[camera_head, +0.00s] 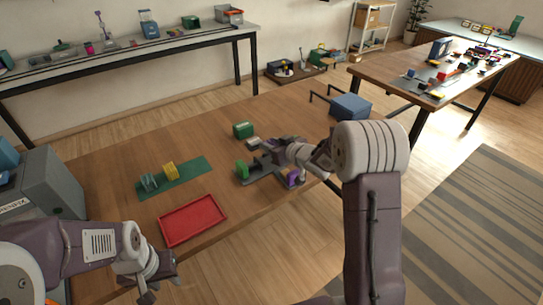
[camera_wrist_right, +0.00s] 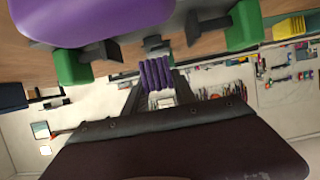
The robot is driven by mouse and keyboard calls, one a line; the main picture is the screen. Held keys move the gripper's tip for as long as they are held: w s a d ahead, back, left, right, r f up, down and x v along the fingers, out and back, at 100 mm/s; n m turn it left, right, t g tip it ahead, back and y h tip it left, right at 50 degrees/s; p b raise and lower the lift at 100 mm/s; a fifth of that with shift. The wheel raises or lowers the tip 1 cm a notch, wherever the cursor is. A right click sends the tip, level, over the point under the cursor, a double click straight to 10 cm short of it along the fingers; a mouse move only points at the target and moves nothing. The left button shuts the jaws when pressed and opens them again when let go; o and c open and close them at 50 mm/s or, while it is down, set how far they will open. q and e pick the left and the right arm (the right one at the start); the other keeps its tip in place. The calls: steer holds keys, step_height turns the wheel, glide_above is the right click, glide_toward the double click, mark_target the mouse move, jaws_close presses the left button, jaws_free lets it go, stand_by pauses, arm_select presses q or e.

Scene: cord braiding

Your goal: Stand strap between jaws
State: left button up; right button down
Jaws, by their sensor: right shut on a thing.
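A purple strap (camera_wrist_right: 155,74) of several strands stands between the fingers of my right gripper (camera_wrist_right: 157,88) in the right wrist view. The fingers are shut on it. Dark grey jaw-like blocks (camera_wrist_right: 101,51) show beyond the strap, along with a large purple shape close to the lens. In the head view my right gripper (camera_head: 275,152) is over a dark grey fixture (camera_head: 265,172) with a green part (camera_head: 242,169) and a purple part (camera_head: 292,178). The strap's contact with the jaws is hidden there. My left gripper (camera_head: 160,285) is empty at the table's near left, its fingers apart.
A red tray (camera_head: 192,220) lies left of the fixture. A green box (camera_head: 243,130) stands behind the fixture, and a blue box (camera_head: 350,106) is at the far right. Bare wood lies between the mat and the fixture.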

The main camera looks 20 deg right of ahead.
step_height(320, 180, down, 4)
steer(key=shift+b, duration=0.9)
steer(key=shift+f, duration=0.1)
steer(key=c, duration=1)
jaws_free()
